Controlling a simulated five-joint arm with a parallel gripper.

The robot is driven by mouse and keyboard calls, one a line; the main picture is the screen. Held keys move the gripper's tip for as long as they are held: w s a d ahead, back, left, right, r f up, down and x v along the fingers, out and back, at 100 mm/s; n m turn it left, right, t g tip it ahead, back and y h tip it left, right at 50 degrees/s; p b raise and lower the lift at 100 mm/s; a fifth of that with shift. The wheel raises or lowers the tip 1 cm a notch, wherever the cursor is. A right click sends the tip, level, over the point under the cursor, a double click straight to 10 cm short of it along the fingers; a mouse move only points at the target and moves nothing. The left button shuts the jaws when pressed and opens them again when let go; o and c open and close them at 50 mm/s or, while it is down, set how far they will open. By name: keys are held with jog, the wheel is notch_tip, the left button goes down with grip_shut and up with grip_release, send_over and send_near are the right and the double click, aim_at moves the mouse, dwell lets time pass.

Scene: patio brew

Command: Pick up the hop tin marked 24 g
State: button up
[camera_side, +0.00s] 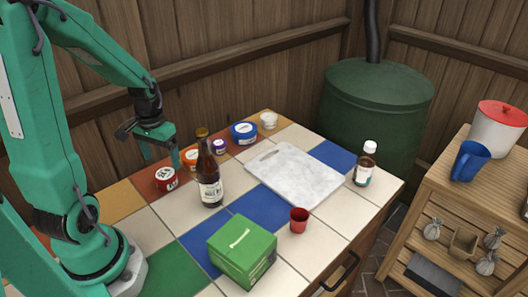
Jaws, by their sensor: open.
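Several small round tins stand in a row along the back left of the tiled table. They are a red tin (166,179), an orange tin (188,160), a small purple tin (219,147), a blue tin (244,133) and a white tin (269,121). Their labels are too small to read, so I cannot tell which is marked 24 g. My gripper (149,149) is open and empty. It hangs over the left end of the row, with one finger pointing down close to the red and orange tins. I cannot tell if it touches either.
A brown bottle (210,185) stands just right of the red tin. A white board (297,175), small brown bottle (366,165), red cup (299,221) and green box (242,252) occupy the table. A wooden shelf (454,196) stands at right.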

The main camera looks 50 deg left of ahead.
aim_at(165, 173)
jog(key=shift+f, duration=1.3)
jog(key=shift+f, duration=2.6)
jog(key=c, duration=1.1)
jog(key=shift+o, duration=0.2)
jog(key=shift+r, duration=0.15)
jog(key=shift+r, duration=4.9)
